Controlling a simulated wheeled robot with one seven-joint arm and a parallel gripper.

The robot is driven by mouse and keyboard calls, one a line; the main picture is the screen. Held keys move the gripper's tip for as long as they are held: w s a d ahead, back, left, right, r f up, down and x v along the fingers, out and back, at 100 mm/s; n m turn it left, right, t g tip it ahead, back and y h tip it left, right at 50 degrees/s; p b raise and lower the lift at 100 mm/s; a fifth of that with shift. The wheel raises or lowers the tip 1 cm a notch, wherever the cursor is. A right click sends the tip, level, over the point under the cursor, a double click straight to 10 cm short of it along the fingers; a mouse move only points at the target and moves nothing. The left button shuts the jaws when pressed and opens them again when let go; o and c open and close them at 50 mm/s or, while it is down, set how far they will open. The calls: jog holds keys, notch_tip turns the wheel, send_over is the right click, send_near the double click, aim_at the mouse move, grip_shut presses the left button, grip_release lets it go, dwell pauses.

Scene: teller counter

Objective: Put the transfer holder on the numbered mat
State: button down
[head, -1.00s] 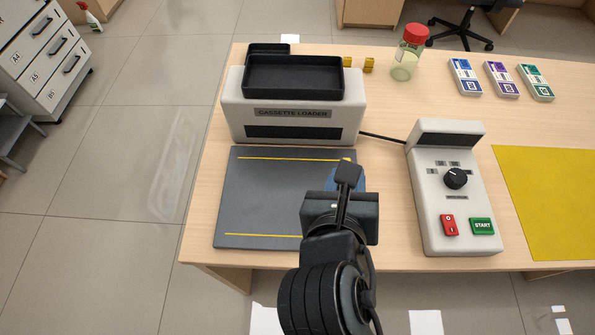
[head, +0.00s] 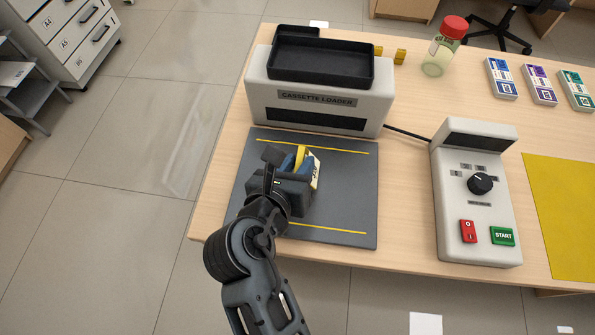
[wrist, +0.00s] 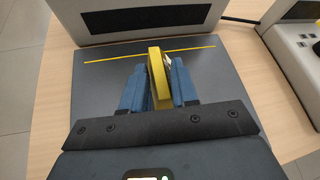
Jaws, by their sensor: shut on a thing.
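A yellow piece (head: 301,156) with a pale marked face is between my gripper's (head: 297,166) fingers; I take it to be the transfer holder. In the wrist view the holder (wrist: 157,76) stands on edge between the blue fingers of my gripper (wrist: 158,88), which is shut on it. The holder is over the dark grey mat (head: 345,205), which has two yellow lines. I cannot tell whether it touches the mat, and its lower part is hidden. No numbers show on this mat or on the yellow mat (head: 570,210) at the right.
The cassette loader (head: 275,92) with a black tray (head: 320,65) stands directly behind the dark mat. A control box (head: 478,215) with a knob stands to its right. A red-lidded jar (head: 440,55) and several small labelled boxes (head: 502,80) are farther back. The table's left edge is close.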

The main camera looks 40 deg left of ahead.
notch_tip(320, 180, down, 3)
jog(key=shift+f, duration=0.1)
jog(key=c, duration=0.8)
grip_release()
jog(key=shift+c, duration=0.2)
jog(key=v, duration=1.2)
